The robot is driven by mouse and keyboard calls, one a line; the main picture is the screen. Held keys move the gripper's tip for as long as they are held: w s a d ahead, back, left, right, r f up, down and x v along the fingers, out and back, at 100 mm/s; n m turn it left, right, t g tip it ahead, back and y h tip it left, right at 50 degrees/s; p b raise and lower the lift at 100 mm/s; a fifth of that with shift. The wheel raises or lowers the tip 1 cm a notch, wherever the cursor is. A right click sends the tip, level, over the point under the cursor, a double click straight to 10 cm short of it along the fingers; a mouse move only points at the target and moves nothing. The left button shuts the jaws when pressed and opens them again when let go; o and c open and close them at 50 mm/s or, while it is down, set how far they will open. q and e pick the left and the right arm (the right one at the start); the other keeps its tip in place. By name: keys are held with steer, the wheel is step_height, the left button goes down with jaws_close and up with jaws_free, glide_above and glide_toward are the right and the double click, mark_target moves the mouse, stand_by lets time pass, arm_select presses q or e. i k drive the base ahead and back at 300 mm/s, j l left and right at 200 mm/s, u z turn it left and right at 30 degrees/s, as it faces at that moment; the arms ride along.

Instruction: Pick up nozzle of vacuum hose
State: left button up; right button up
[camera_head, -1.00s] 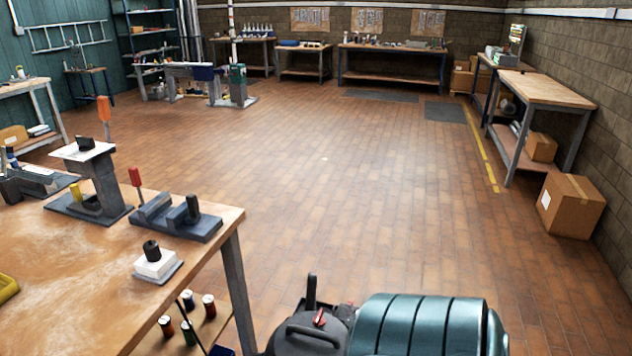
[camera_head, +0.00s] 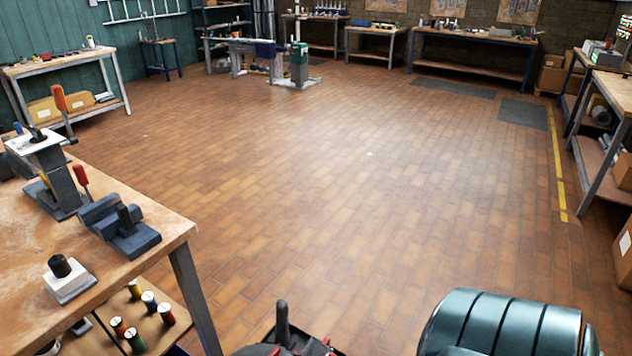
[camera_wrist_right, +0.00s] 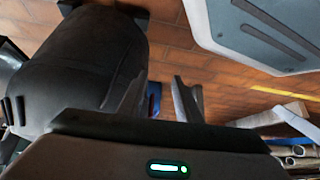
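No vacuum hose or nozzle can be made out in either view. In the head view, a dark machine top (camera_head: 283,327) with an upright black handle shows at the bottom edge, cut off by the frame. Beside it is a teal, ribbed, rounded body (camera_head: 505,325); I cannot tell whether the two belong together. My left gripper is not in view.
A wooden workbench (camera_head: 130,240) with fixtures and a black-knobbed white block (camera_head: 70,278) stands at left. Several colored spools (camera_head: 140,315) sit on its lower shelf. The tiled floor (camera_head: 370,190) ahead is clear. Benches and boxes line the back and right walls.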

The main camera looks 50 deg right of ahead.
mark_target(290, 342)
steer(key=k+l, duration=0.1)
steer(key=l, duration=0.3)
steer(key=k+l, duration=0.1)
steer(key=l, duration=0.35)
steer(key=k+l, duration=0.1)
steer(key=l, duration=0.3)
